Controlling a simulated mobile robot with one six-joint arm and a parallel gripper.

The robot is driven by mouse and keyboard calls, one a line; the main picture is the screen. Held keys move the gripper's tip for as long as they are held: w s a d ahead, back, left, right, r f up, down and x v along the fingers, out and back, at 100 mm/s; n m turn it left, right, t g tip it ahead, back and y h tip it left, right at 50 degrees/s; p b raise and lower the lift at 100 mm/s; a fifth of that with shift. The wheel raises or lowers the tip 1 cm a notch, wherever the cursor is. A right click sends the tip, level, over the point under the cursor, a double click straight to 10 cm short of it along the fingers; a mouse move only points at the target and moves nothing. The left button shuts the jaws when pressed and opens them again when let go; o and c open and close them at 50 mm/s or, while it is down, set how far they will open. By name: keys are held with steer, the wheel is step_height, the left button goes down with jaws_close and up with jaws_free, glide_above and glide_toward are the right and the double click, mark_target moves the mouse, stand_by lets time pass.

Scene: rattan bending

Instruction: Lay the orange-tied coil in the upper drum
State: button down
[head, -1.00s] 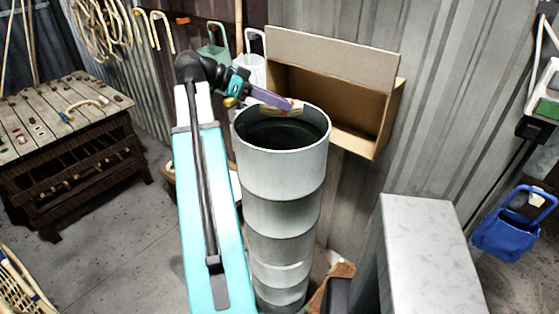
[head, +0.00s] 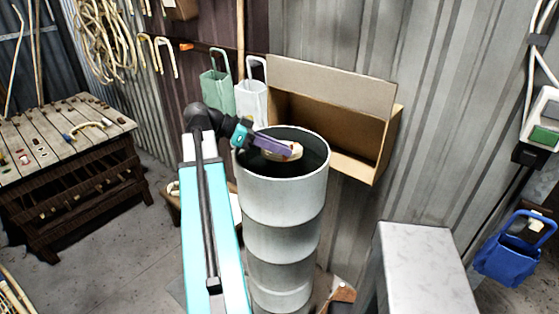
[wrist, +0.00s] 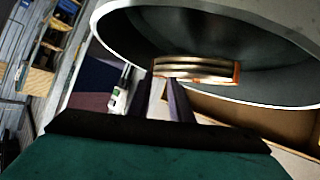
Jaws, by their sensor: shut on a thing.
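My gripper (head: 283,149) is shut on a small pale tan coil (head: 292,152), held at the mouth of the upper drum (head: 283,193). In the wrist view the coil (wrist: 190,67) shows as stacked bands with an orange tie (wrist: 236,73) at its right end, and my gripper's purple fingers (wrist: 172,95) reach its near side. The upper drum is a grey cylinder with a dark, open top, at the head of a stack. In the head view the coil appears within the rim's outline. Its exact height against the rim and the drum's floor cannot be told.
An open cardboard box (head: 325,110) is close behind the drum. A green carrier (head: 216,88) and a white one (head: 252,104) hang on the wall. A pale block (head: 425,262) stands at right, a blue basket (head: 512,258) beyond. A slatted workbench (head: 65,135) is at left.

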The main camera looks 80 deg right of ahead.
mark_target(274, 160)
steer(key=shift+f, duration=0.15)
steer(key=shift+f+p, duration=0.75)
steer(key=shift+f, duration=1.2)
steer(key=shift+f+b, duration=0.65)
steer(key=shift+b, duration=0.05)
steer(key=c, duration=1.5)
jaws_free()
steer(key=shift+c, duration=0.2)
steer(key=shift+r, duration=0.25)
